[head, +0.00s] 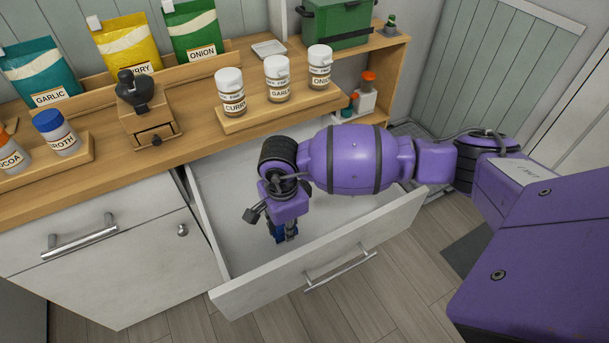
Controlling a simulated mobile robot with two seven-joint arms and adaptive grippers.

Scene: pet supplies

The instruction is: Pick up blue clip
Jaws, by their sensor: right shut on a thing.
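The blue clip (278,233) is a small dark blue piece low inside the open white drawer (225,262), near its front wall. My right gripper (285,236) reaches down into the drawer from the right and is shut on the clip. The gripper and its wrist hide part of the clip. I cannot tell whether the clip touches the drawer floor. My left gripper is not in view.
The drawer's front panel (325,262) rises close in front of my gripper. Jars (277,80) stand on a wooden riser on the counter above. A grinder (143,105) stands to their left. The visible drawer floor is mostly clear.

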